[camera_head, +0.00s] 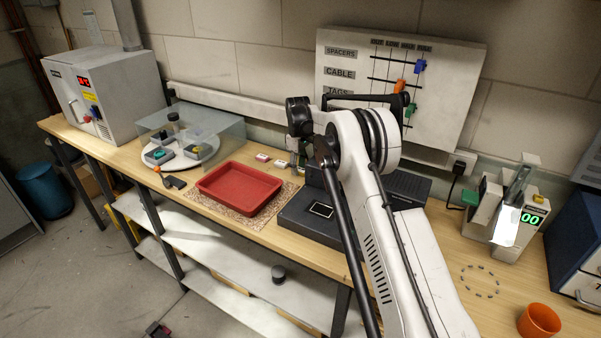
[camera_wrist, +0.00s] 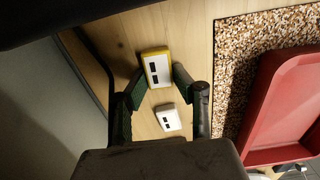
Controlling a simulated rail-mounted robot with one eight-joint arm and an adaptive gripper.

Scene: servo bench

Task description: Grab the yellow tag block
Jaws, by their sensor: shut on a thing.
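The yellow tag block (camera_wrist: 157,67) shows in the wrist view with a white face, dark marks and a yellow rim. My gripper (camera_wrist: 159,78) has its two green-padded fingers on either side of it, shut on its near part. The block's far end sticks out beyond the fingertips. I cannot tell whether it still touches the wooden bench. In the head view, my arm covers much of the area around the gripper, and I cannot clearly make out the held block there.
A white tag block (camera_wrist: 167,117) lies on the bench between my fingers in the wrist view. The red tray (camera_head: 207,187) sits on a speckled mat (camera_wrist: 229,70) beside them. A pink-edged block (camera_head: 262,157) lies behind the tray. A glass-covered turntable (camera_head: 147,161) stands further left.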

